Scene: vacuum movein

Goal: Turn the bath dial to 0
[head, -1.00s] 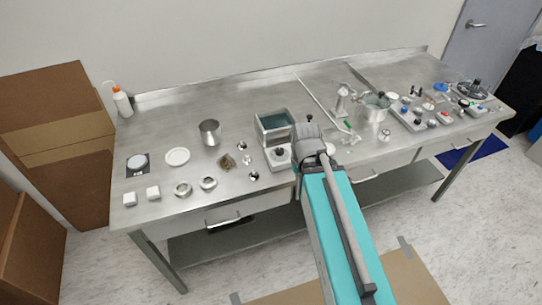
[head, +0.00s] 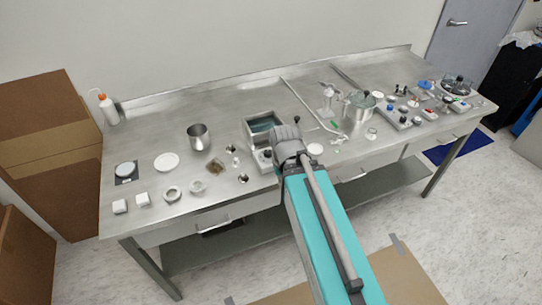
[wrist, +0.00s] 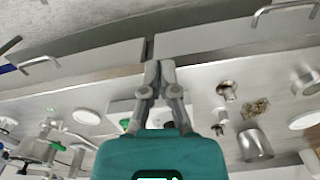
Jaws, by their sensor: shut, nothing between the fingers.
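The bath (head: 249,133) is a grey box with an open top and bluish water inside, standing near the table's front edge in the head view. Its front panel carries a dark dial (head: 267,154), just left of my wrist; its setting is too small to read. In the wrist view the bath (wrist: 118,106) is mostly hidden behind my gripper. My gripper (wrist: 160,66) is shut and empty, its two fingertips together. In the head view its fingers are hidden by my own wrist, so I cannot tell whether they touch the bath.
A steel beaker (head: 198,136), a white dish (head: 166,162) and small rings stand left of the bath. A pot (head: 358,108), a thin rod (head: 307,103) and several small items crowd the right. Cardboard boxes (head: 48,135) stand left of the table (head: 150,120).

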